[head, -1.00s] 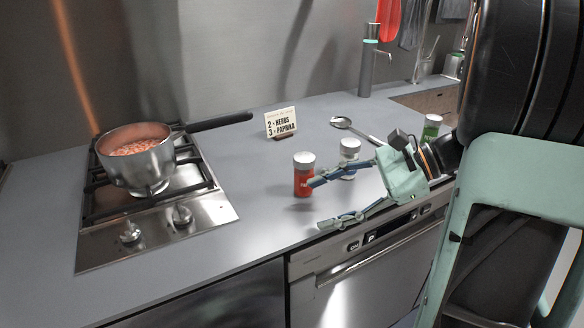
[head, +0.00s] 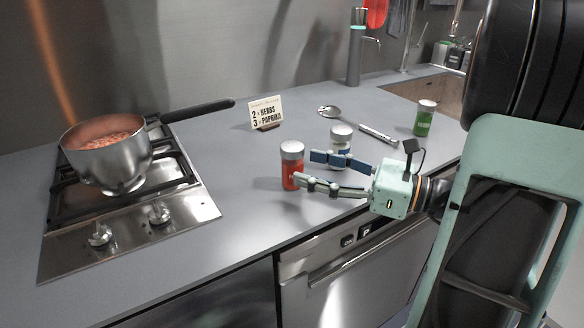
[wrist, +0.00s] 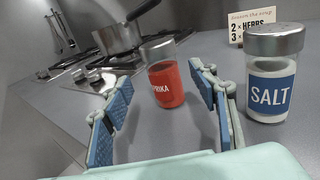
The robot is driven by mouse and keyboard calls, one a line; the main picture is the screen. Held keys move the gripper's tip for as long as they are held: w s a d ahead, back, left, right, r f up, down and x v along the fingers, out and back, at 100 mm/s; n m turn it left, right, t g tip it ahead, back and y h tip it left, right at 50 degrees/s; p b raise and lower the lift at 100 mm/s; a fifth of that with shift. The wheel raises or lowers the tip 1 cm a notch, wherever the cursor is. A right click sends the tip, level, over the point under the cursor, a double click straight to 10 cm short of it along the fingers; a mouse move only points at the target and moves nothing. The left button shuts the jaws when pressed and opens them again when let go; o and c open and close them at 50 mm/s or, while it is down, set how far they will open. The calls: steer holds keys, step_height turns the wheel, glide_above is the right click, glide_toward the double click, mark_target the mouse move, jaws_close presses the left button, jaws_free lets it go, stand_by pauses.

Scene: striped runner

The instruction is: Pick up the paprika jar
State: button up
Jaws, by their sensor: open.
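The paprika jar (head: 291,166) is red with a silver cap and stands upright on the grey counter, left of my gripper's fingertips in the head view. In the wrist view the paprika jar (wrist: 166,80) stands ahead, between the lines of the two fingers and nearer the right one. My gripper (head: 308,170) is open and empty, with its fingers pointing at the jar. Its blue-padded fingers (wrist: 158,95) are spread apart in the wrist view. In the head view one finger overlaps the jar's edge; I cannot tell whether they touch.
The salt jar (wrist: 270,80) stands close outside the right finger; it is partly hidden in the head view (head: 341,137). A green-labelled jar (head: 425,118), a spoon (head: 365,127) and a recipe card (head: 265,112) stand or lie behind. A pot (head: 108,155) sits on the hob at left.

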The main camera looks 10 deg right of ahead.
mark_target(292, 162)
steer(key=b+x, duration=0.1)
steer(key=x, duration=0.4)
steer(key=shift+w, duration=0.25)
steer(key=c, duration=1.3)
